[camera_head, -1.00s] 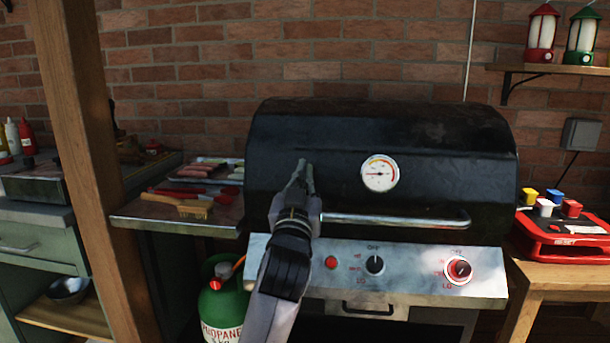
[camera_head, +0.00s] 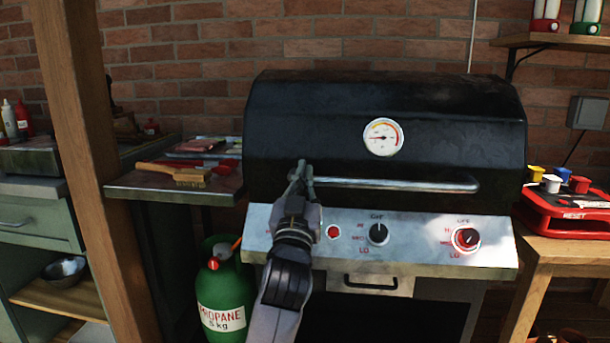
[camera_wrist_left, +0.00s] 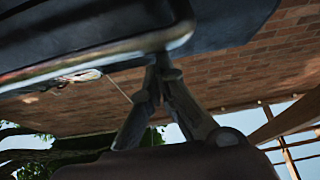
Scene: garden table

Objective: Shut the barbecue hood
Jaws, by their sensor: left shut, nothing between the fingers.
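The black barbecue hood (camera_head: 450,130) is down over the grill body, with its front edge just above the steel control panel (camera_head: 345,225). A round thermometer (camera_head: 383,137) sits on its front. The steel handle bar (camera_head: 400,184) runs across the lower front of the hood. My left gripper (camera_head: 301,168) is shut and empty at the left end of the handle. In the left wrist view its fingertips (camera_wrist_left: 159,62) meet right at the end of the handle (camera_wrist_left: 110,58); I cannot tell whether they touch it. My right gripper is not in view.
A side shelf (camera_head: 120,190) on the left holds a brush (camera_head: 188,177) and food. A wooden post (camera_head: 75,130) stands left of it. A green propane bottle (camera_head: 225,285) is below. A red game box (camera_head: 575,215) sits on a wooden table at right.

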